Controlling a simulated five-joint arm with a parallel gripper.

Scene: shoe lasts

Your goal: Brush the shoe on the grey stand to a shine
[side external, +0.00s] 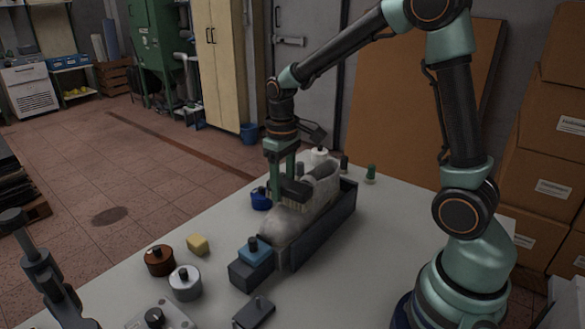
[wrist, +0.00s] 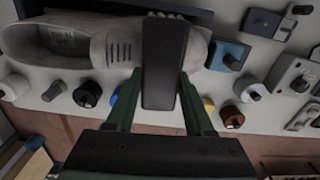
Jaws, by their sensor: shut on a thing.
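A light grey shoe (side external: 285,225) lies on the dark grey stand (side external: 322,237), its toe toward the blue-topped block at the stand's front end. In the wrist view the shoe (wrist: 95,38) shows its laces and opening at left and its toe at right. My gripper (side external: 283,186) is over the middle of the shoe, shut on a dark brush (side external: 295,187) with pale bristles pointing down. The bristles seem to be at the upper, but I cannot tell whether they touch. The brush (wrist: 165,65) hides part of the shoe in the wrist view.
Beside the stand are a blue pot (side external: 261,200), a yellow block (side external: 197,244), a brown pot (side external: 159,260) and a silver pot (side external: 185,283). A dark block (side external: 254,312) lies in front. The table (side external: 400,215) is bare right of the stand.

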